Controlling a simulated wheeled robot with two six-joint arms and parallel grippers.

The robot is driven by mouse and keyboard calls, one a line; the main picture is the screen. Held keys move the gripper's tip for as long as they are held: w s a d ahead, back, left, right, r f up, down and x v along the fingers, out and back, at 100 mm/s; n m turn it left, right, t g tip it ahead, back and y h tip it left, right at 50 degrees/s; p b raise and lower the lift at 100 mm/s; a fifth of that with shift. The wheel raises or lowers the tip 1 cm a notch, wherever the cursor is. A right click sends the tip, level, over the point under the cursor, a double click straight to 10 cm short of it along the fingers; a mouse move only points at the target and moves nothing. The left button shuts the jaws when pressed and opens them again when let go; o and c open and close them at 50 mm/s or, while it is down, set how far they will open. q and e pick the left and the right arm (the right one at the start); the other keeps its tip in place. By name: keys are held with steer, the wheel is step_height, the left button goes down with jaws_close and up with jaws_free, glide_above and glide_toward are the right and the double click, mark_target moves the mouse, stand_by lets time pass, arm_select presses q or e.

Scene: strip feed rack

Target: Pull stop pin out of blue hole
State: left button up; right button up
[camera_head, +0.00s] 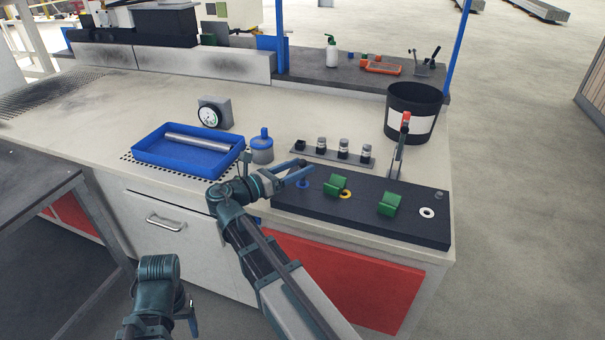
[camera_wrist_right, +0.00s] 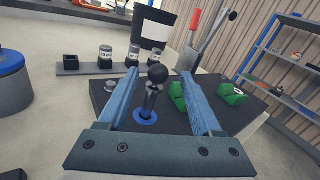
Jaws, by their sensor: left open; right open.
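The stop pin (camera_wrist_right: 151,98) stands upright in the blue-ringed hole (camera_wrist_right: 145,115) of the black feed plate, with a dark ball knob on top. In the head view the blue ring (camera_head: 303,184) shows at the plate's left end, just under my right gripper (camera_head: 303,169). My right gripper is open; in the right wrist view its two blue fingers (camera_wrist_right: 160,74) lie either side of the pin, with gaps visible on both sides. My left gripper (camera_head: 190,318) is low at the bottom left of the head view, away from the plate, mostly hidden behind its own wrist.
Green blocks (camera_head: 390,204), a yellow ring (camera_head: 346,194) and a white ring (camera_head: 427,212) share the black plate (camera_head: 320,208). A red-handled lever (camera_head: 400,145) rises behind it. A blue tray (camera_head: 150,155) and blue-topped pot (camera_head: 262,149) stand left; a black bin (camera_head: 424,96) stands behind.

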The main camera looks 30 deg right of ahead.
steer(key=d, duration=0.2)
steer(key=w+d, duration=0.1)
steer(key=d, duration=0.2)
steer(key=shift+r, duration=0.15)
jaws_close()
